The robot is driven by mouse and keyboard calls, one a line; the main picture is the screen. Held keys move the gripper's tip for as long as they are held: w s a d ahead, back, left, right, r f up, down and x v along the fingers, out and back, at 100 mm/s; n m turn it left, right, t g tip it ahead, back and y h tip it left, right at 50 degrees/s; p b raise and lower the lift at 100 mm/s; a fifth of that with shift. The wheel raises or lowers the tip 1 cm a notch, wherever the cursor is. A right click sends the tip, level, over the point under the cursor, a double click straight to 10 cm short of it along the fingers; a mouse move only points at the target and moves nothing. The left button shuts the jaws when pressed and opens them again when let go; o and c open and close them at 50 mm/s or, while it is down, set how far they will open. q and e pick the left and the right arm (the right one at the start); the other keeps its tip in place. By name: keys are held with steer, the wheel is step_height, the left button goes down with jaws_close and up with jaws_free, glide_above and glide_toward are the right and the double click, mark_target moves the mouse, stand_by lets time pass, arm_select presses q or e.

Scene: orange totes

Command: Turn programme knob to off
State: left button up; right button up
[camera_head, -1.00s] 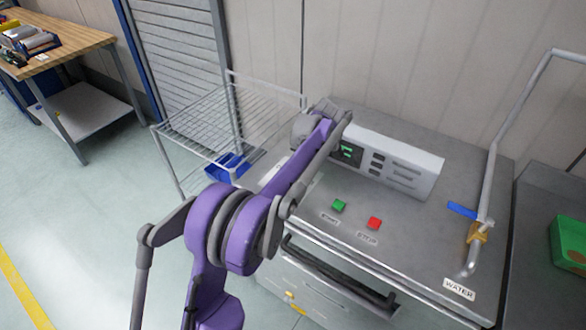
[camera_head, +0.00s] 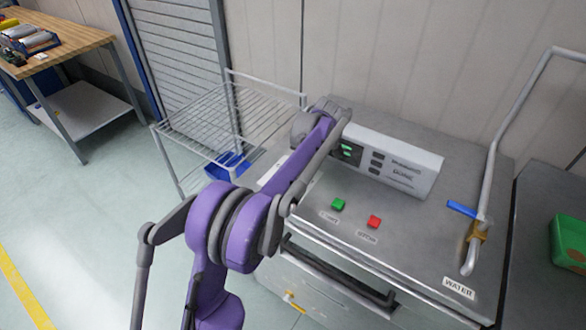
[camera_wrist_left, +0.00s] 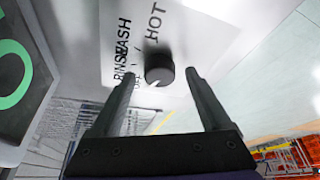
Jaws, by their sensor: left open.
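The programme knob (camera_wrist_left: 159,68) is a round black knob on a white panel in the left wrist view. Its white pointer mark is at its lower left in that picture, on the side of the small OFF label (camera_wrist_left: 137,85). RINSE, WASH and HOT are printed around it. My left gripper (camera_wrist_left: 160,76) is open, with one finger on either side of the knob and gaps visible; I cannot tell whether it touches. In the head view my purple left arm reaches the left end of the control box (camera_head: 405,165), hiding the knob and fingers. My right gripper is not in view.
A green button (camera_head: 338,204) and a red button (camera_head: 374,222) sit on the steel machine top (camera_head: 420,235). A bent pipe with a blue-handled valve (camera_head: 462,209) stands at the right. A wire rack (camera_head: 205,120) stands left, near my arm.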

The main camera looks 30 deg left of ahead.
arm_select(q)
steer(key=v, duration=1)
steer(key=shift+d+r+p, duration=0.15)
steer(key=shift+r+p, duration=0.15)
steer(key=shift+p, duration=0.15)
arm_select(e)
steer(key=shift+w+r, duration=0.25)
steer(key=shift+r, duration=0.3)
arm_select(q)
steer(key=s+d+m+t+h, duration=0.2)
steer(key=s+d+m+t, duration=0.3)
steer(key=s+m, duration=0.85)
steer(key=s+d+f+m+t+h, duration=0.1)
steer(key=s+f+m, duration=0.3)
steer(key=s, duration=0.4)
steer(key=s+d+f+m+t+h, duration=0.1)
steer(key=s+d+f+m, duration=0.3)
steer(key=s+f, duration=0.3)
steer(key=shift+s+d, duration=0.25)
steer(key=shift+s, duration=0.3)
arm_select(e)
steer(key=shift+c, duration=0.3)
